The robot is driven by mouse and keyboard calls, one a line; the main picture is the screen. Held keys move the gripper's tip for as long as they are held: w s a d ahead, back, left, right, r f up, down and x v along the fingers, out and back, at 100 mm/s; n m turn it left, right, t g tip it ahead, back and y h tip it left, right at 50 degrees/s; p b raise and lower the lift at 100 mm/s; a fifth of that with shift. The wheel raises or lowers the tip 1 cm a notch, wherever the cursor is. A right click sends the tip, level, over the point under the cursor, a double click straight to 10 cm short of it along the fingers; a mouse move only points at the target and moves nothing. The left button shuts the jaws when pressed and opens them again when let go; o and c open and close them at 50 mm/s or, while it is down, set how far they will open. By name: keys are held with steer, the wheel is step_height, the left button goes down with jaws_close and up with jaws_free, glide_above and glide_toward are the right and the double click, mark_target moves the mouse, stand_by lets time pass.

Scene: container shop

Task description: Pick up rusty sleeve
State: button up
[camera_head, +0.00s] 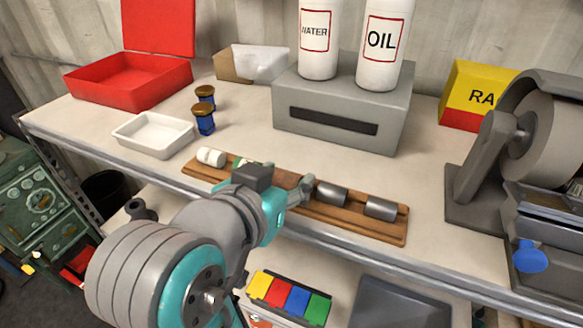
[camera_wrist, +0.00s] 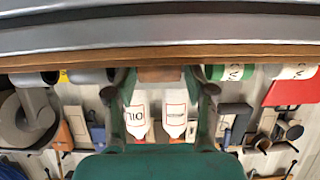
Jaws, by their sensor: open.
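The rusty sleeve (camera_head: 286,179) is a short brown cylinder lying near the middle of a wooden board (camera_head: 356,224). In the head view it is partly hidden behind my gripper (camera_head: 301,190). In the wrist view a brown piece that looks like the sleeve (camera_wrist: 160,74) shows between the two fingers of my gripper (camera_wrist: 160,85), near their tips. The fingers are spread apart, with a gap to the brown piece on each side. I cannot tell how far the fingertips are from it in depth.
Two grey sleeves (camera_head: 331,194) lie right of it on the board; white (camera_head: 211,157) and green-white cylinders lie left. Behind stand a grey box (camera_head: 290,125) with two bottles, blue jars (camera_head: 204,122) and a white tray (camera_head: 150,150). A grinder (camera_head: 540,125) stands right.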

steer(key=c, duration=1)
steer(key=shift+r, duration=0.15)
